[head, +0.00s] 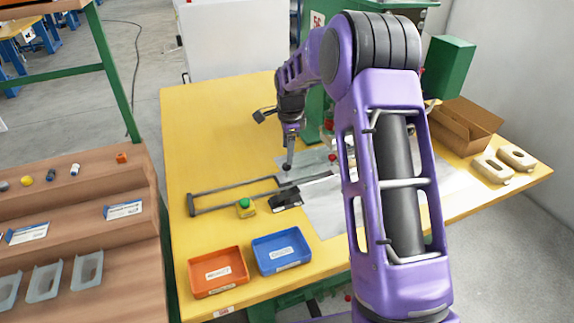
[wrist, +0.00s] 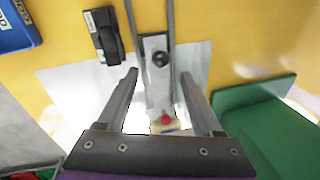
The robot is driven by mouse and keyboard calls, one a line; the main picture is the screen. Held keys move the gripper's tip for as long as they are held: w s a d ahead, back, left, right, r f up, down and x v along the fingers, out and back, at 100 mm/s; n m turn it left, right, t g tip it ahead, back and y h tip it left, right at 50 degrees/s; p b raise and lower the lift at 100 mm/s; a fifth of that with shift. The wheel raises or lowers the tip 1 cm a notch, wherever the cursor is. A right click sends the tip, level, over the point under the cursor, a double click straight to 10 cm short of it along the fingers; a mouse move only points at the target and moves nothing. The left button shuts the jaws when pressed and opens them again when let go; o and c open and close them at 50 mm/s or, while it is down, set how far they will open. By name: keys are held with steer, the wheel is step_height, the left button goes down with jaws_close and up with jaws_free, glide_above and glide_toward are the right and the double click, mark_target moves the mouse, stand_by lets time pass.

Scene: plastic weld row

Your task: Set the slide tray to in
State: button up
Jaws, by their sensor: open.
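The slide tray (wrist: 155,44) shows in the wrist view as a narrow grey plate with a round black knob (wrist: 160,59) on top. It lies between two thin grey rails, which run on past its knob end. In the head view the black knob (head: 287,167) shows just below my gripper (head: 290,150). In the wrist view my gripper (wrist: 158,75) is open, its fingers on either side of the tray line. The knob appears just beyond the fingertips; I see no contact. The tray's far end is partly hidden by my gripper and arm.
A black labelled box (wrist: 104,36) sits beside the rails. A cardboard box (head: 466,125) is at right. The table's back left (head: 215,125) is clear.

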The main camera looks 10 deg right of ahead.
steer(key=f, duration=0.3)
steer(key=w+f, duration=0.1)
steer(key=f, duration=0.2)
steer(key=shift+w+f+b, duration=0.15)
steer(key=shift+f+b, duration=0.1)
steer(key=shift+b, duration=0.05)
jaws_close()
stand_by(1.1)
